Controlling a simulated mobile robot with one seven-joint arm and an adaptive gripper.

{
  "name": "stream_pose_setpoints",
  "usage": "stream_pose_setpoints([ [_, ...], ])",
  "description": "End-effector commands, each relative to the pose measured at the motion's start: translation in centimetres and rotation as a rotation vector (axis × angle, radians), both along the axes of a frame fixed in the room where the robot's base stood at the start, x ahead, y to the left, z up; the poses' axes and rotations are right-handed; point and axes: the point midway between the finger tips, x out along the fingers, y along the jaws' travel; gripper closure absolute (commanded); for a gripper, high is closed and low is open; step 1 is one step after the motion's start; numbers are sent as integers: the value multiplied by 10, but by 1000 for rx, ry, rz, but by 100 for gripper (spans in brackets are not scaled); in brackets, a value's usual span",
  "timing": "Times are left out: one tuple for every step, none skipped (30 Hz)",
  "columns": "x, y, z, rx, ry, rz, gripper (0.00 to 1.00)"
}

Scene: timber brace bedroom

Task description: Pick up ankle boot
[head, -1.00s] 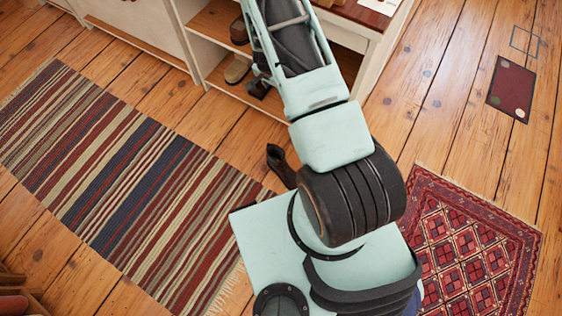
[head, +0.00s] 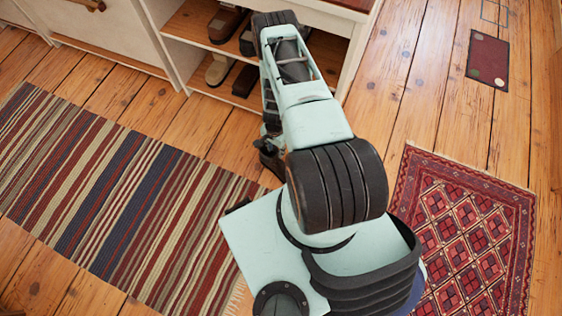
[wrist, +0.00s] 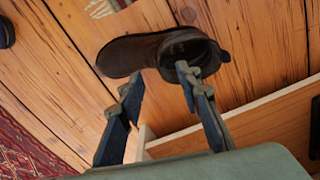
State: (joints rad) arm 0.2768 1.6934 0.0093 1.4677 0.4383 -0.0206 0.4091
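The dark brown ankle boot (wrist: 135,55) is on the plank floor in the wrist view, its opening toward the right. My gripper (wrist: 160,86) is open, its two fingers apart. The fingertips reach the near side of the boot in the picture; the right one overlaps the part by the opening. I cannot tell whether they touch it. In the head view, my gripper (head: 266,146) is low in front of the shelf, and a dark shape at the floor, likely the boot (head: 272,163), is partly hidden by my arm.
A white shelf unit (head: 185,65) holds several shoes (head: 224,24) behind my gripper. Its wooden edge (wrist: 240,115) is close to the right finger. A striped rug (head: 110,185) lies left and a red patterned rug (head: 465,215) right. Floor between shelf and rugs is clear.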

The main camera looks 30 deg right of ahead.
Motion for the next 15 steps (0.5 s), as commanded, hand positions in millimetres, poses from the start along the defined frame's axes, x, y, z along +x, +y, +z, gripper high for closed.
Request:
stream_pose_setpoints([
  [0, 0, -4, 0, 1, 0, 68],
  [0, 0, -6, 0, 0, 0, 68],
  [0, 0, -9, 0, 0, 0, 68],
  [-1, -1, -12, -1, 0, 0, 68],
  [-1, -1, -16, 0, 0, 0, 68],
  [-3, -2, -22, 0, 1, -1, 68],
  [-3, -3, -27, 0, 1, -1, 68],
  [-3, -4, -33, 0, 1, -1, 68],
  [-5, -4, -39, 0, 1, -1, 68],
  [-4, -5, -43, -1, 0, 0, 68],
  [-4, -4, -47, -1, 0, 1, 68],
  [-4, -4, -51, -1, 0, 1, 68],
  [-4, -4, -54, -1, 0, 1, 68],
  [-4, -4, -55, -1, 0, 1, 68],
  [-4, -4, -57, -1, 0, 1, 68],
])
